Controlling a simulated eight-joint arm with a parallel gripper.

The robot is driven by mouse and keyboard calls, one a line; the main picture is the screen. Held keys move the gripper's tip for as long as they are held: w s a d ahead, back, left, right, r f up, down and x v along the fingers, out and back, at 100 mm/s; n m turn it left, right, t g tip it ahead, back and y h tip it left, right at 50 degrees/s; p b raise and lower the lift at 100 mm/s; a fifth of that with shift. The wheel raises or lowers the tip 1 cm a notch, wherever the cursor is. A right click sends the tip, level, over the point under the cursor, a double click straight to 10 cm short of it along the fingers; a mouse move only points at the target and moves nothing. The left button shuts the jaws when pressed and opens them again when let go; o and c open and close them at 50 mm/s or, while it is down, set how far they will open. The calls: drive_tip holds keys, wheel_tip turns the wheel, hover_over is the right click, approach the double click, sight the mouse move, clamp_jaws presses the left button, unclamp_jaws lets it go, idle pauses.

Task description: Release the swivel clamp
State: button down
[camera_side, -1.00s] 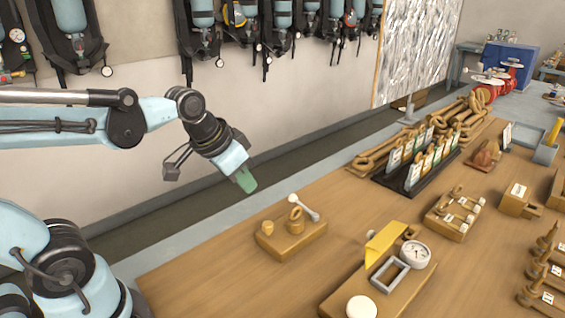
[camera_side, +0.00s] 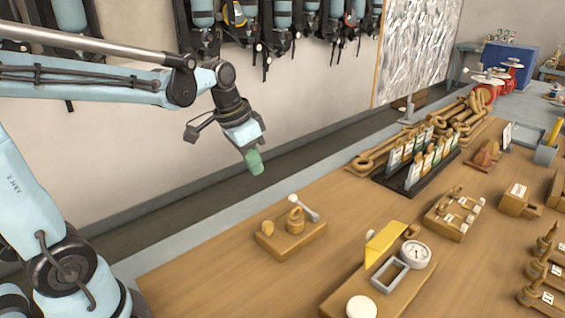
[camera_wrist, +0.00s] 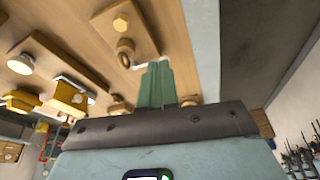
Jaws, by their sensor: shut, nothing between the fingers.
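A small wooden block (camera_side: 280,245) lies near the table's left edge in the side view. It carries a ring-shaped brown piece (camera_side: 295,221), a short yellow-brown knob (camera_side: 267,228) and a pale lever with a white ball end (camera_side: 293,198); this looks like the swivel clamp. My gripper (camera_side: 255,165), with green fingers, hangs in the air above and left of the block, apart from it. The fingers are shut and empty. In the wrist view, the green fingers (camera_wrist: 157,80) also show closed together, with the ring (camera_wrist: 126,50) and a yellow hexagonal knob (camera_wrist: 120,22) beyond them.
A board with a round gauge (camera_side: 415,253), a yellow flap (camera_side: 385,241) and a white disc (camera_side: 361,307) lies front right of the block. A black rack of cards (camera_side: 415,172) stands farther back. Bare table surrounds the block. A wall stands behind my arm.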

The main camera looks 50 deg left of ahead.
drive_tip(key=x, duration=1)
drive_tip(key=shift+f, duration=0.1)
drive_tip(key=shift+w+d+f, duration=0.1)
drive_tip(key=shift+w, duration=0.45)
drive_tip(key=shift+w+d+f, duration=0.1)
drive_tip(key=shift+w+d, duration=0.05)
drive_tip(key=shift+w, duration=0.4)
drive_tip(key=shift+w+d, duration=0.15)
drive_tip(key=shift+w, duration=0.65)
drive_tip(key=shift+w+m, duration=0.35)
drive_tip(key=shift+m, duration=0.15)
drive_tip(key=shift+w+a+m+h, duration=0.25)
drive_tip(key=shift+w+m+h, duration=0.05)
drive_tip(key=shift+w+m, duration=0.2)
drive_tip(key=shift+w+f+m+g+h, duration=0.1)
drive_tip(key=shift+w+m+g+h, duration=0.2)
drive_tip(key=shift+w+m, duration=0.75)
drive_tip(key=w+m, duration=0.1)
drive_tip(key=m, duration=0.2)
drive_tip(key=w+m+h, duration=0.1)
drive_tip(key=shift+w+d+m+g, duration=0.25)
drive_tip(key=shift+w+d+g, duration=0.05)
drive_tip(key=shift+w+g, duration=0.1)
drive_tip(key=shift+s, duration=0.25)
